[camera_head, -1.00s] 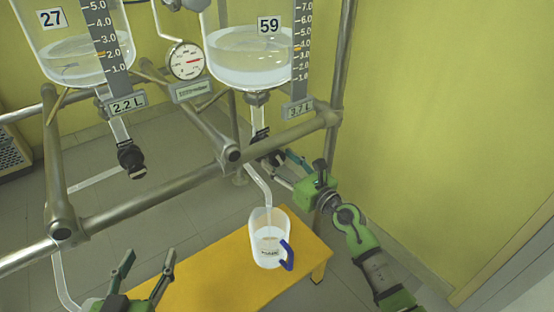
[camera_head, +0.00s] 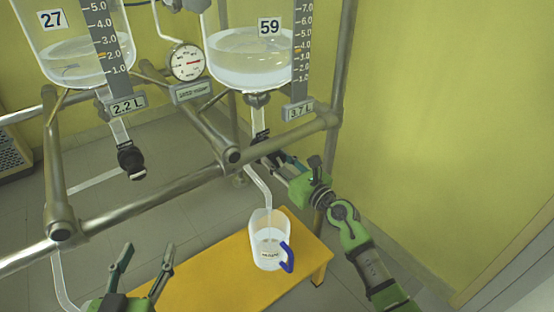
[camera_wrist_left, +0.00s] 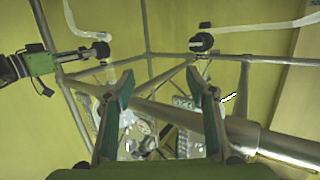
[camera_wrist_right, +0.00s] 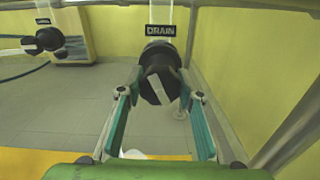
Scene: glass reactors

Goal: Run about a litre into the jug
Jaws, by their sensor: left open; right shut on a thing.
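Glass reactor 59 (camera_head: 250,55) holds clear liquid, and its plate (camera_head: 299,111) reads 3.7 L. Its black drain valve (camera_wrist_right: 158,75) with a pale stripe sits under the DRAIN label in the right wrist view. My right gripper (camera_head: 274,163) is shut on the valve handle, with one finger on each side. The outlet tube (camera_head: 262,182) runs down to the mouth of a clear jug (camera_head: 266,245) with a blue handle. The jug stands upright on a yellow bench (camera_head: 215,275); its liquid level is hard to tell. My left gripper (camera_head: 140,270) is open and empty.
Glass reactor 27 (camera_head: 75,55) at the left reads 2.2 L and has its own black valve (camera_head: 131,161). A round gauge (camera_head: 187,62) hangs between the reactors. Metal frame pipes (camera_head: 150,195) cross in front. A yellow wall closes the right side.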

